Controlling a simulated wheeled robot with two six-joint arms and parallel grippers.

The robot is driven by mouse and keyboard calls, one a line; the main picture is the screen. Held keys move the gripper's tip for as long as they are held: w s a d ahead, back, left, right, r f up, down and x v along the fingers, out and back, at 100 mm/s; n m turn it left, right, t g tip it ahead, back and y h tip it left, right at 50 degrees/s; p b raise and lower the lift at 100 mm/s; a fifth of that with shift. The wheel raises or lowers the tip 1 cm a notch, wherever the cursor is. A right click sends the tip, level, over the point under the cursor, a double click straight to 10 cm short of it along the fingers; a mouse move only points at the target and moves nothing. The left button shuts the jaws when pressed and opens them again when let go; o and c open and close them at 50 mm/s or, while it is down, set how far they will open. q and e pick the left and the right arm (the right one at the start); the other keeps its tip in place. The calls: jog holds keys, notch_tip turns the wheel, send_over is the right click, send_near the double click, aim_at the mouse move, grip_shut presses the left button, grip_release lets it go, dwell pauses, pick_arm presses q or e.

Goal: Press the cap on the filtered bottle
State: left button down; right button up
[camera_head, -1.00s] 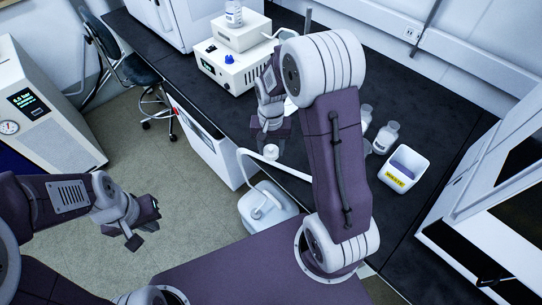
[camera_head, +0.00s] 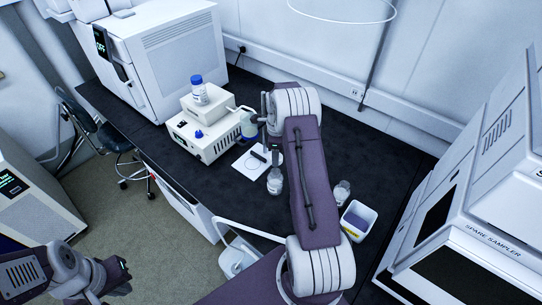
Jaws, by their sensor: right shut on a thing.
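A clear bottle (camera_head: 275,183) stands on the dark bench, left of my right forearm and at the front edge of a white sheet. My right gripper (camera_head: 268,158) points down right over the bottle's top and is shut. The thing in its jaws, apparently the cap, is hidden by the fingers, and I cannot tell if it touches the bottle's neck. Another clear bottle (camera_head: 342,192) stands right of my forearm. My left gripper (camera_head: 110,278) is low at the left, away from the bench; its jaws are too small to read.
A white instrument (camera_head: 205,138) carries a blue-capped bottle (camera_head: 199,95). The white sheet (camera_head: 243,166) lies on the bench. A white waste bin (camera_head: 358,220) is at the right. A white sampler (camera_head: 480,200) stands further right.

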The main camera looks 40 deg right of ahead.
jog(key=b, duration=0.4)
send_over(275, 172)
notch_tip(275, 172, down, 5)
jog(key=shift+d, duration=0.15)
jog(key=shift+w+f+b, duration=0.1)
jog(key=shift+f+b, duration=0.2)
jog(key=shift+f, duration=0.4)
jog(key=shift+p, duration=0.3)
jog(key=shift+f, duration=0.1)
dwell(1.0)
jog(key=o, duration=1.4)
jog(key=o, duration=0.5)
jog(key=shift+c, duration=0.2)
